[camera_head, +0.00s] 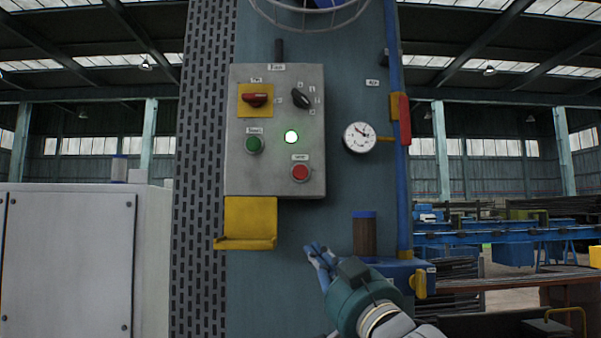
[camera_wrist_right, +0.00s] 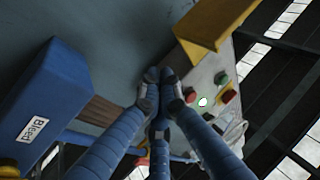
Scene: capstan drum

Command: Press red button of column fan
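The grey control box (camera_head: 275,190) is mounted on the blue-grey column in the head view. The round red button (camera_head: 300,172) is at its lower right, below a lit white-green lamp (camera_head: 291,137). A green button (camera_head: 254,144) is to the left, and a red switch (camera_head: 256,100) sits on a yellow plate above it. My right gripper (camera_head: 318,253) is below the box, apart from the button. In the right wrist view its fingers (camera_wrist_right: 160,76) are together and empty, and the red button (camera_wrist_right: 190,95) shows just right of them. My left gripper is not in view.
A yellow holder (camera_head: 250,217) projects under the box. A pressure gauge (camera_head: 360,138) and a blue pipe (camera_head: 394,200) are to the right. A blue-topped brown cylinder (camera_head: 364,235) stands beside my right gripper. A white cabinet (camera_head: 70,260) is at left.

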